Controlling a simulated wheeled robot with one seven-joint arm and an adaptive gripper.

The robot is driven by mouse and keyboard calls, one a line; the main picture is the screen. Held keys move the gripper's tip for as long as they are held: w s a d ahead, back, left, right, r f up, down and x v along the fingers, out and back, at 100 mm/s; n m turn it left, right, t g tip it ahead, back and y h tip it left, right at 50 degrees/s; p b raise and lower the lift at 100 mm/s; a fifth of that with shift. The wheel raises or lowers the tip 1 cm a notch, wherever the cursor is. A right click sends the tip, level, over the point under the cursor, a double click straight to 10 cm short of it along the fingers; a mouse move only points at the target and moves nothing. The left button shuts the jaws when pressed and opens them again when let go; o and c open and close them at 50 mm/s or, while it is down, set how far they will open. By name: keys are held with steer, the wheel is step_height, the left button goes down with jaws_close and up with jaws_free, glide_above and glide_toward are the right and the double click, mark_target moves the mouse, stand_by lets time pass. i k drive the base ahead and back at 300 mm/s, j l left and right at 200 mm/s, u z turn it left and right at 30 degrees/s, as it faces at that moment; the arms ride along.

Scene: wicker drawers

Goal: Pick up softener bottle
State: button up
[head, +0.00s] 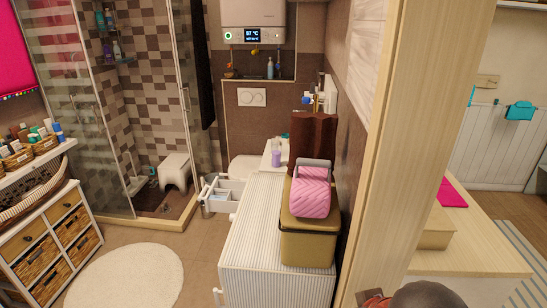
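A small purple bottle (276,158) with a pale cap stands upright on a white surface behind the striped cabinet. It may be the softener bottle; its label is too small to read. Another small bottle (270,68), pale and bluish, stands on the ledge under the water heater. My gripper does not show clearly. A dark rounded part at the bottom edge, right of centre, seems to be mine; it is well apart from both bottles.
The striped white cabinet (250,235) carries an olive box (307,250) with a pink ribbed item (310,192) on top. A pale wooden post (420,130) stands on the right. Floor around the white round rug (125,275) is open.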

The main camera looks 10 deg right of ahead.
mark_target(276, 149)
steer(key=i+j+z, duration=0.25)
steer(key=j+z, duration=0.2)
steer(key=j, duration=0.8)
steer(key=j+z, duration=0.45)
steer(key=j, duration=0.8)
steer(key=i+j+z, duration=0.2)
steer(key=j, duration=0.15)
steer(key=i+j+z, duration=0.2)
steer(key=j, duration=0.2)
steer(key=i+j+z, duration=0.2)
steer(key=j, duration=0.2)
steer(key=j+z, duration=0.25)
steer(key=j, duration=0.15)
steer(key=i+j+z, duration=0.2)
steer(key=j, duration=0.25)
steer(key=i+j, duration=0.1)
steer(key=j, duration=0.2)
